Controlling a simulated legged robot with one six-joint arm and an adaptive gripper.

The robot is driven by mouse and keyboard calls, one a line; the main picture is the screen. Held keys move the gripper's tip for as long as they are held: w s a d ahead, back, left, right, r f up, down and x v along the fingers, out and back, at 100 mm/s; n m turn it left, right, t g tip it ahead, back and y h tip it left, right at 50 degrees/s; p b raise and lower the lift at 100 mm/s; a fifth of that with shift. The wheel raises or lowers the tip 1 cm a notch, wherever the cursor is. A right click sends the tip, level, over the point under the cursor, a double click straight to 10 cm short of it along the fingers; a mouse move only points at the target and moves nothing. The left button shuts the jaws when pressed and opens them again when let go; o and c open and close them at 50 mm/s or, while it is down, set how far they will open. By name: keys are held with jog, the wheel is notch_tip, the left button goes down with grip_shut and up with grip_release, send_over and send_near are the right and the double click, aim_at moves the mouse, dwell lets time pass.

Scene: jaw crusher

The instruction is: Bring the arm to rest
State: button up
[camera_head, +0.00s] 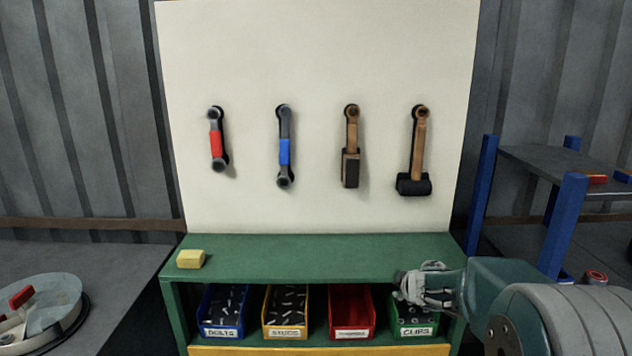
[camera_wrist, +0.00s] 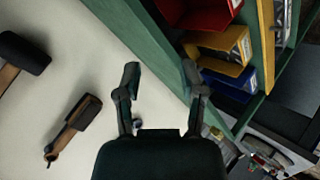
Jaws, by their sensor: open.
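My gripper (camera_head: 410,287) is at the right in the head view, in front of the green bench's right end and partly over the green bin. My arm reaches in from the lower right. In the wrist view my gripper (camera_wrist: 160,82) has its two fingers spread apart, with nothing between them. The fingers point toward the edge of the green bench and the white board.
Wrenches and hammers hang on the white board (camera_head: 320,60). A yellow sponge (camera_head: 190,259) lies on the green bench (camera_head: 330,258). Below are the blue bin (camera_head: 221,330), yellow bin (camera_head: 285,331), red bin (camera_head: 351,310) and green bin (camera_head: 414,331). A blue-posted rack (camera_head: 562,225) stands right.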

jog(key=s+d+r+m+h, duration=0.1)
jog(key=s+r+m+h, duration=0.25)
jog(key=s+r, duration=0.35)
jog(key=s+d+r+m+h, duration=0.15)
jog(key=s+r+m, duration=0.3)
jog(key=s, duration=0.45)
jog(key=s+a+f+m+g+y, duration=0.2)
jog(key=s+a, duration=0.2)
jog(key=s, duration=0.6)
jog(key=s+a+f+m+g+y, duration=0.2)
jog(key=s+a, duration=0.2)
jog(key=s, duration=0.7)
jog(key=shift+a+g, duration=0.2)
jog(key=shift+g, duration=0.2)
jog(key=shift+f, duration=0.1)
